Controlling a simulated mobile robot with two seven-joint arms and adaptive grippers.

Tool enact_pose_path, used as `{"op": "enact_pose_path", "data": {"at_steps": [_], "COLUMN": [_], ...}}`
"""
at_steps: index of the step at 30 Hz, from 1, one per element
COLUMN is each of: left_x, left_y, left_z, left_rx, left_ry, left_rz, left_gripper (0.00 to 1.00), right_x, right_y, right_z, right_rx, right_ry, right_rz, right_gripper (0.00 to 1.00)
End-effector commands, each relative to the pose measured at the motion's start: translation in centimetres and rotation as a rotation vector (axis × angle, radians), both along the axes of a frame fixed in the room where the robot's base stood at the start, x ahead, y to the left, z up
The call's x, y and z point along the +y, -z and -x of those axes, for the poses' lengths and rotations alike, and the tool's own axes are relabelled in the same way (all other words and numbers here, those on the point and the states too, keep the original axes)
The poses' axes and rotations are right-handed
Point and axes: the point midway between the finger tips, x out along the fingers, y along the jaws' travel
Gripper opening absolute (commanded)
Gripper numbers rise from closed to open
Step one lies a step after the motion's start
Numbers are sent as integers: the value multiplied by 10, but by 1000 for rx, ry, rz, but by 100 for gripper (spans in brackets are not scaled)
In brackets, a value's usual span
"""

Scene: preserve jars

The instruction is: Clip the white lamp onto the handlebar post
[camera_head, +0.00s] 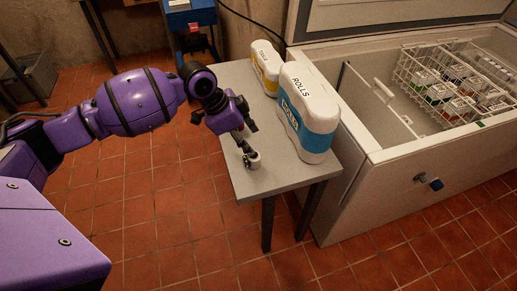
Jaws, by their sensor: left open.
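My left arm reaches in from the left, and its gripper (248,152) is over the front left part of a small grey table. The gripper is open and points down. A small, pale grey rounded piece (254,161) shows right at its fingertips; I cannot tell whether it is a separate object or part of the gripper. I see no white lamp and no handlebar post that I can make out. My right gripper is not in view.
The grey table (285,178) bears a tall blue-and-white ROLLS pack (308,112) and a yellow-and-white pack (266,66) behind it.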

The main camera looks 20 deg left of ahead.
Motion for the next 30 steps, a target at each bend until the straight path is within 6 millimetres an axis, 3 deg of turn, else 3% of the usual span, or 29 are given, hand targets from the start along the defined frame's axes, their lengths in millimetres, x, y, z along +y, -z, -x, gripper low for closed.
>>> {"op": "enact_pose_path", "data": {"at_steps": [3,21,29,30], "left_x": [0,-20,-21,-20], "left_y": [6,75,77,77], "left_z": [10,0,-1,-1], "left_rx": [37,32,31,31], "left_ry": [36,40,41,41], "left_rz": [-11,-15,-14,-14], "left_gripper": [50,50,50,44], "right_x": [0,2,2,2], "right_y": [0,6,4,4], "right_z": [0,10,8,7], "right_rx": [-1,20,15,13], "right_ry": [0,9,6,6], "right_rz": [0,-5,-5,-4], "right_gripper": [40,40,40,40]}}
